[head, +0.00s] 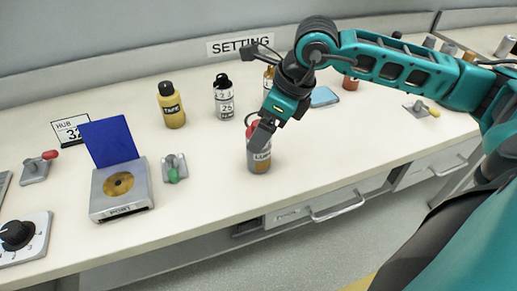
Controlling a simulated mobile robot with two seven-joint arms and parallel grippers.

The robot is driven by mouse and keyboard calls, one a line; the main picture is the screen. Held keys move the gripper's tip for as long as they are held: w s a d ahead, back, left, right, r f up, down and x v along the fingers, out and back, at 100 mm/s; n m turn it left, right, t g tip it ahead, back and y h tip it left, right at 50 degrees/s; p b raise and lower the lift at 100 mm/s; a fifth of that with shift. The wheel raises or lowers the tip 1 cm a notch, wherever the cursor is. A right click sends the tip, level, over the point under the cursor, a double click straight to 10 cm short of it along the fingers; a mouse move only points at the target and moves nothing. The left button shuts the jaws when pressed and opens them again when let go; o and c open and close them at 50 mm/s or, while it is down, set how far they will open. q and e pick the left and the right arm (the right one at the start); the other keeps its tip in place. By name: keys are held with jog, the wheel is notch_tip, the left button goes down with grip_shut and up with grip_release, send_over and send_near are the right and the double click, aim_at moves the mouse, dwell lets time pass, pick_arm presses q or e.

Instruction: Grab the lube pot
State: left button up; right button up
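The lube pot (259,161) is a grey pot with a red top and a label that seems to read LUBE. It stands upright on the white bench near its front edge. My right gripper (256,129) comes down from the upper right, with its dark fingers at the red top. The fingers hide part of the top, and I cannot tell whether they are closed on it. My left gripper is not in view.
A yellow bottle (171,107) and a white bottle (224,99) stand behind the pot. To the left are a green-handled toggle (174,169) and a box with a raised blue lid (109,141). A drawer handle (337,208) juts out below the bench edge.

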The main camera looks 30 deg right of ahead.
aim_at(260, 163)
jog(key=x, duration=0.5)
jog(key=shift+w+d+f, duration=0.15)
jog(key=shift+d, duration=0.05)
jog(key=c, duration=1.2)
